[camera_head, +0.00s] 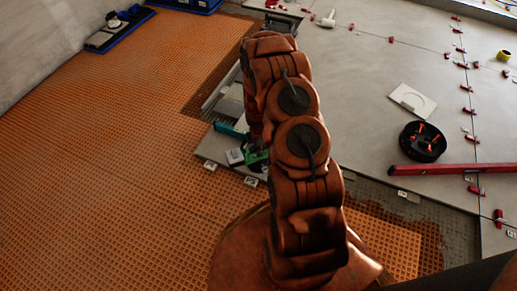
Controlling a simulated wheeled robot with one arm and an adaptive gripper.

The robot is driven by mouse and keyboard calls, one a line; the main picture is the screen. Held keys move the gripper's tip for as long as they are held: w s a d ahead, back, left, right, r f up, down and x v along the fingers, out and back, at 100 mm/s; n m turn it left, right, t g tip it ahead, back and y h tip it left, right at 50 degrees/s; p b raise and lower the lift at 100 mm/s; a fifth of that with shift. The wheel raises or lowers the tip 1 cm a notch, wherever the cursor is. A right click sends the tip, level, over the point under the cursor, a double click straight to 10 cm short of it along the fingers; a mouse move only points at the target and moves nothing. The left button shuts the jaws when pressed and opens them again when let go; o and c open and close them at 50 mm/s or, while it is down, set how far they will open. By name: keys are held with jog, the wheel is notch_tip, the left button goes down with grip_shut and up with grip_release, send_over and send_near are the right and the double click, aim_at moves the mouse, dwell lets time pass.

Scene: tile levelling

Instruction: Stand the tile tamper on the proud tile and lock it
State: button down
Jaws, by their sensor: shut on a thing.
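My gripper (255,144) is a small dark part below the arm's end, largely hidden behind my own arm links. It appears shut on the green and dark tile tamper (258,156), of which only the left part shows. The tamper is low over or on a grey tile (213,147) at the edge of the laid floor; I cannot tell whether its base touches. Whether this tile stands proud cannot be told from here. The tamper's lock is not visible.
A teal block (230,131) and a pale box (235,157) lie left of the tamper. Small white markers (210,167) lie along the orange mat (110,170). Right are a red level (450,169), a black bucket (422,142), a white plate (412,100) and several red clips.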

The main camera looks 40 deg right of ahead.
jog(key=c, duration=0.9)
grip_release()
notch_tip(320, 180, up, 12)
